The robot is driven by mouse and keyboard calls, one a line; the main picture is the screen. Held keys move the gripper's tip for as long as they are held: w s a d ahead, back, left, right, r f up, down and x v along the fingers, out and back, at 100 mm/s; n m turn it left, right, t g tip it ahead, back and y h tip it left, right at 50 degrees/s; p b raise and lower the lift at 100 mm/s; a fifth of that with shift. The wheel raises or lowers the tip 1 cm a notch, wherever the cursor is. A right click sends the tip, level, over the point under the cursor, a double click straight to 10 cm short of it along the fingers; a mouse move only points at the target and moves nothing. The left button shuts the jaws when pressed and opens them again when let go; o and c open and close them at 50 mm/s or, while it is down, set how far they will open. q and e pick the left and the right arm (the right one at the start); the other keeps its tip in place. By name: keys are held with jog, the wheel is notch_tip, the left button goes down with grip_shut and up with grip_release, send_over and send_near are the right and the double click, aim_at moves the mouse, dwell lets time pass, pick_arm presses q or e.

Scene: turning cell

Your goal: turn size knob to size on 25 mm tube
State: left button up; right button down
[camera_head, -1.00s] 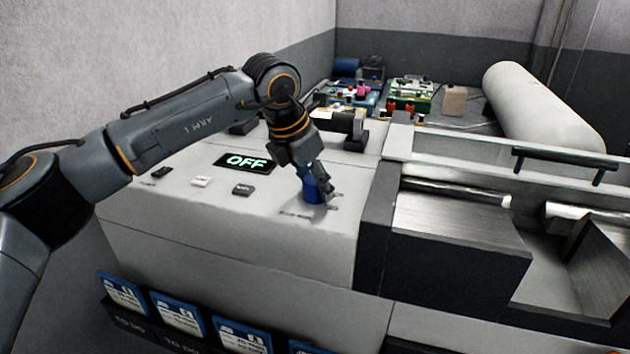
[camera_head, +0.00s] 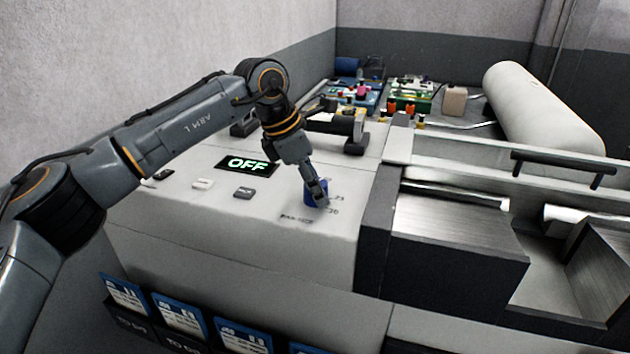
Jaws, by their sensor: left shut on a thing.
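The size knob (camera_head: 311,198) is a blue round knob standing on the sloped light-grey panel (camera_head: 262,226) of the machine. My left gripper (camera_head: 319,197) reaches down from above and is shut on the knob, covering part of it. Small dark marks show beside the knob on its right, seemingly numbers, and a printed label (camera_head: 297,218) lies below it. Which mark the knob points to is hidden or too small to tell. My right gripper is not in view.
A black display (camera_head: 247,164) reads OFF in green. Several small buttons, one of them dark grey (camera_head: 244,193), sit left of the knob. A raised dark block (camera_head: 375,225) borders the panel on the right. Blue-framed cards (camera_head: 180,314) hang on the front.

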pick_arm(q)
jog(key=m+g+p, duration=0.1)
jog(key=m+p, duration=0.1)
jog(key=m, duration=0.2)
jog(key=shift+g, duration=0.4)
jog(key=shift+f+m+g+p, duration=0.1)
jog(key=shift+m+g+p, duration=0.3)
jog(key=shift+m+p, duration=0.65)
jog(key=shift+m, duration=0.35)
jog(key=o, duration=1.2)
jog(key=shift+c, duration=0.2)
